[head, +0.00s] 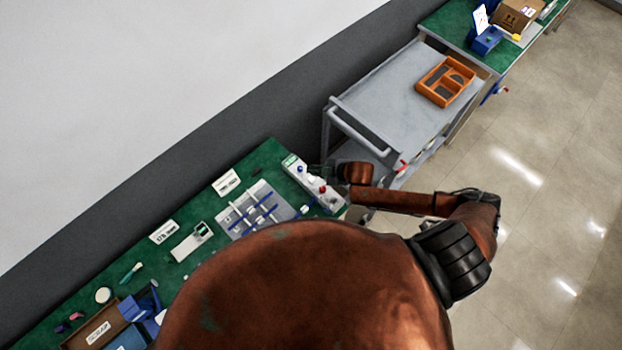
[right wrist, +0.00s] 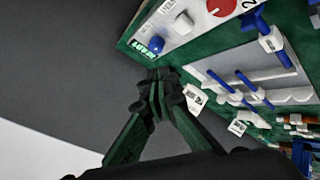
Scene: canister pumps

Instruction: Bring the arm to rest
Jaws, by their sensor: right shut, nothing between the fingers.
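My right arm (head: 400,200) reaches in from the right in the head view and bends over the far end of the green bench. My right gripper (head: 322,172) is small and dark there, beside the white control box. In the right wrist view the fingers of the right gripper (right wrist: 160,88) are together with nothing between them. They are close to the white control box (right wrist: 180,22) with its blue and red buttons; I cannot tell if they touch it. My left arm and gripper are not in view.
The green bench (head: 262,160) holds a grey tray (head: 240,218) with blue-and-white pumps, label cards and a scrap box (head: 92,336). A grey cart (head: 385,85) with an orange divided tray (head: 446,82) stands just beyond. A grey wall runs behind. The floor at right is clear.

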